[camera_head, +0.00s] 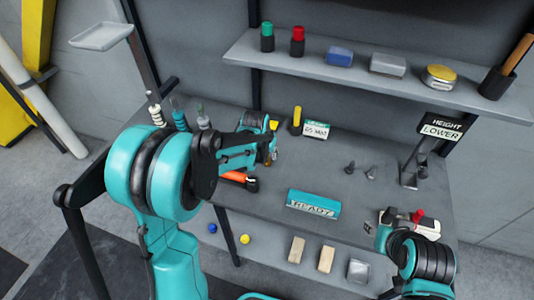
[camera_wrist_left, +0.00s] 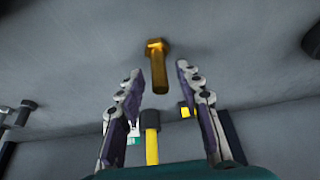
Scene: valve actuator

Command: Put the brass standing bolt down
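The brass bolt (camera_wrist_left: 157,68) shows in the left wrist view between and just beyond the fingertips, with its hex head at the top of the picture and its shank toward me. I see no finger touching it. My left gripper (camera_wrist_left: 160,75) is open, a finger on either side of the bolt. In the head view my left gripper (camera_head: 270,150) is over the back left of the grey bench (camera_head: 330,240), and a small brass bit (camera_head: 268,159) shows beside it. Of my right arm only teal and black links show at the lower right; its fingers are not seen.
A teal READY block (camera_head: 314,204) lies mid-bench. Two dark bolts (camera_head: 350,167) stand right of centre. A yellow cylinder (camera_head: 296,118) and a white-green box (camera_head: 315,130) are at the back. An orange-handled item (camera_head: 235,177) lies under my left arm. A shelf (camera_head: 330,72) overhangs the back.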

